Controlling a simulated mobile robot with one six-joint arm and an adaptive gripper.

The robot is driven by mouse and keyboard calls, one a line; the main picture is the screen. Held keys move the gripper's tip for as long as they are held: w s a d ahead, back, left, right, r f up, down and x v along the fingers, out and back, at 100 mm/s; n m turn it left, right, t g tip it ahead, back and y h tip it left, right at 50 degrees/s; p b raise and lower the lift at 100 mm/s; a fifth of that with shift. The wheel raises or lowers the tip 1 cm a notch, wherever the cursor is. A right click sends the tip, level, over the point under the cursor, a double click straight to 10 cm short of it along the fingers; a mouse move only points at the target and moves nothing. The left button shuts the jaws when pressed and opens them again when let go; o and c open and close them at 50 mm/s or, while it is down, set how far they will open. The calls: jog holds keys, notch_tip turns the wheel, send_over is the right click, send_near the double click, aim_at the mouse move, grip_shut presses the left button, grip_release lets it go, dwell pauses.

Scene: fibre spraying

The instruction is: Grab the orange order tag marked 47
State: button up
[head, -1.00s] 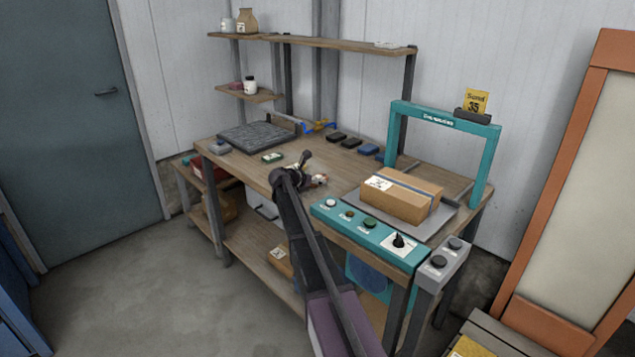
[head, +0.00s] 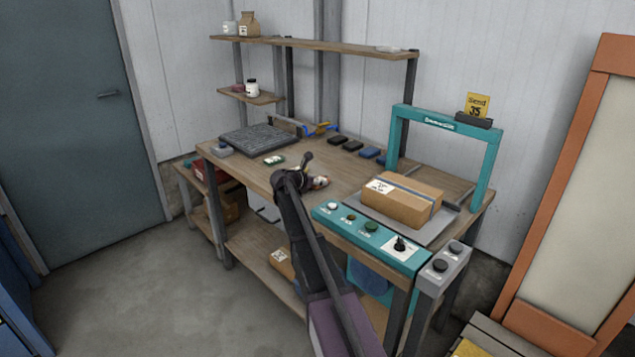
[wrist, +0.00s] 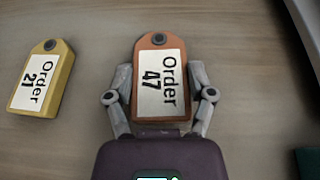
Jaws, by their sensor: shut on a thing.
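The orange order tag (wrist: 158,85) is in the middle of the wrist view, with a white label reading "Order 47" and a dark eyelet at its top end. My gripper (wrist: 160,98) has one finger on each side of the tag and is shut on it. The tag is over the wooden tabletop; whether it touches the wood I cannot tell. In the head view my gripper (head: 315,182) is at the workbench, and the arm hides most of what it holds.
A yellow tag marked 21 (wrist: 42,78) lies left of my gripper. In the head view a cardboard box (head: 402,199) sits under a teal arch (head: 489,165), right of my gripper. A teal button panel (head: 370,230) runs along the front edge. A dark slab (head: 258,139) lies at the back left.

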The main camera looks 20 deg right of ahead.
jog(key=shift+r+p, duration=1.35)
jog(key=shift+r, duration=0.25)
jog(key=s+a, duration=0.2)
jog(key=s, duration=0.2)
jog(key=s+a+p, duration=0.1)
jog(key=s+a, duration=0.2)
jog(key=s, duration=0.2)
jog(key=s+a+r, duration=0.1)
jog(key=s+a, duration=0.2)
jog(key=s, duration=0.1)
jog(key=shift+s+a+r, duration=0.1)
jog(key=shift+s+a, duration=0.1)
jog(key=shift+s, duration=0.1)
